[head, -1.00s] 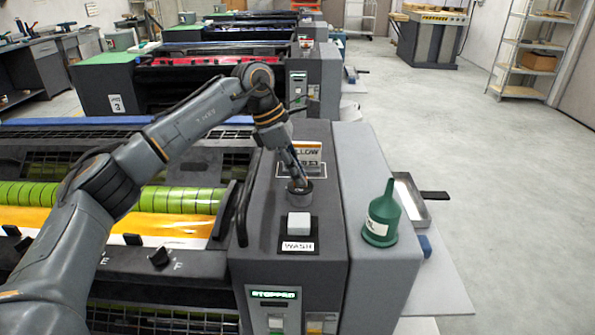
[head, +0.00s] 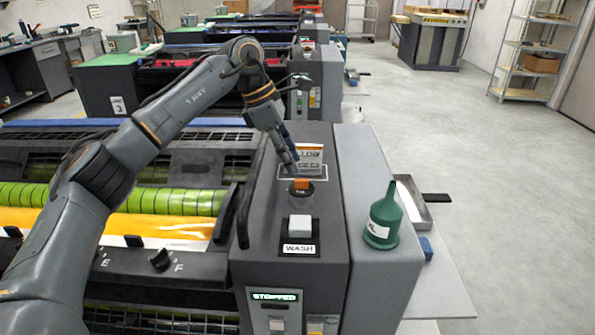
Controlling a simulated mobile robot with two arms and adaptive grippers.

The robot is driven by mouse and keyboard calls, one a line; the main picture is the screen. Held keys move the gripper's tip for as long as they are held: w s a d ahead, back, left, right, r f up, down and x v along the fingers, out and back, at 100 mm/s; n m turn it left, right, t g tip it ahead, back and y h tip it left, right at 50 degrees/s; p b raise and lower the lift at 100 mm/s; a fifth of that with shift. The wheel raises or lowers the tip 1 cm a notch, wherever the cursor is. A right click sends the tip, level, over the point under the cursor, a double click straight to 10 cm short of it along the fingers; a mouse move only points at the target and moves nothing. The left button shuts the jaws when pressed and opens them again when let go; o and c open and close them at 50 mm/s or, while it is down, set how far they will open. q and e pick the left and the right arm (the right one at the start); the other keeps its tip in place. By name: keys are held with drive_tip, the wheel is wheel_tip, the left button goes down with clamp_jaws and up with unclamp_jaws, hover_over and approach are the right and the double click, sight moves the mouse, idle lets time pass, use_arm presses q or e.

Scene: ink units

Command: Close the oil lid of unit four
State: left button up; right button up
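The near printing unit has a grey end housing (head: 328,245) with a sign ending "LOW" (head: 310,155), partly hidden by my gripper. On top of the housing is a dark round oil lid (head: 303,196) with a small orange piece standing up at its back. I cannot tell whether it is fully seated. My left gripper (head: 287,166) points down just behind and left of the orange piece, seemingly apart from it. Its fingers look close together, but whether they are open or shut is unclear. My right gripper is out of view.
A white button (head: 299,227) labelled WASH sits in front of the lid. A green oil can (head: 383,217) stands on the side housing to the right. A display (head: 274,296) reads STOPPED. Unit 3 (head: 118,106) stands behind.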

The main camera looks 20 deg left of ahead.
use_arm(q)
drive_tip(key=v, duration=0.7)
drive_tip(key=shift+s+d+f, duration=0.1)
drive_tip(key=shift+s, duration=0.05)
